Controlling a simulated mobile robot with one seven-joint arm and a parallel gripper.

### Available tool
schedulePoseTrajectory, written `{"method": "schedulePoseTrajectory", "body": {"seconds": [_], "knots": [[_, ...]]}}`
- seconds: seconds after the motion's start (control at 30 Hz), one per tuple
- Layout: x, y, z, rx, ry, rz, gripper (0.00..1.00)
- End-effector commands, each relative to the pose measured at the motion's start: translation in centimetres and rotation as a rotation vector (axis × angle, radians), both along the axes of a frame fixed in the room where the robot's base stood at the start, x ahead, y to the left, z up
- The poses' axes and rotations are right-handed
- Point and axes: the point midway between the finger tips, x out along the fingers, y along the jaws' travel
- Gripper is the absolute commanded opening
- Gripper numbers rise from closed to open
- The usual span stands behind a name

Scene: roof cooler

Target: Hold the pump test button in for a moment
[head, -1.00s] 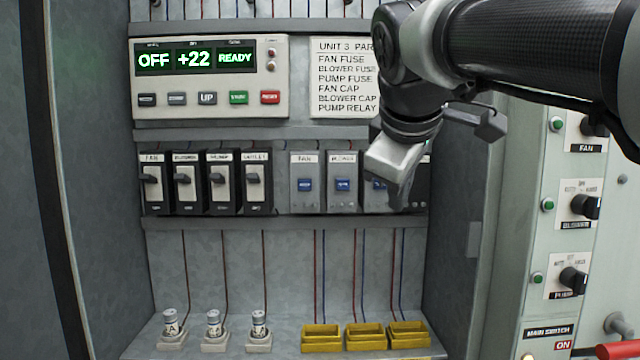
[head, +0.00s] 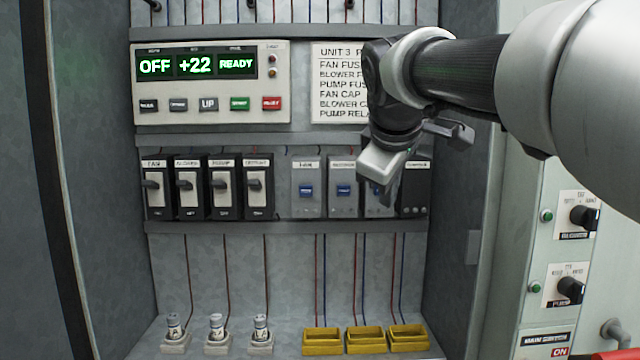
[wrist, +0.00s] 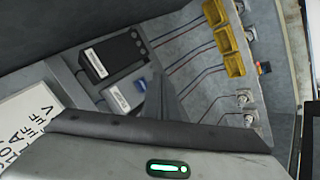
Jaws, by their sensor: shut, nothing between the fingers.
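Grey modules with blue buttons stand in the right half of the cabinet's middle row: the fan module (head: 306,188), another beside it (head: 343,189), and a third mostly behind my gripper. My gripper (head: 384,194) is shut and empty, pointing down in front of that third module. The wrist view shows a blue button (wrist: 140,85) on a grey module (wrist: 118,98) beside a black module. My finger (wrist: 165,98) is close to this button; I cannot tell whether they touch. The button's label is too small to read.
The black control module (head: 415,185) is just right of my gripper. Black breakers (head: 207,187) fill the row's left half. A display panel (head: 212,82) reads OFF, +22, READY. Yellow trays (head: 323,350) are below. The cabinet's right wall (head: 455,220) is near my arm.

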Motion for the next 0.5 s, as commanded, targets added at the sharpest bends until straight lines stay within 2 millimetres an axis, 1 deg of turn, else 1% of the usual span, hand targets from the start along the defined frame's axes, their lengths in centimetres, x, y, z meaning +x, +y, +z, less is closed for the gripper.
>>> {"method": "schedulePoseTrajectory", "body": {"seconds": [0.03,0.1,0.2,0.5], "knots": [[0.6,0.0,0.3,-0.001,0.002,-0.001,0.0],[1.2,0.0,0.2,-0.001,0.003,-0.001,0.0],[1.9,0.0,0.1,0.001,0.001,-0.001,0.0],[2.3,0.0,0.0,0.001,0.0,-0.001,0.0]]}}
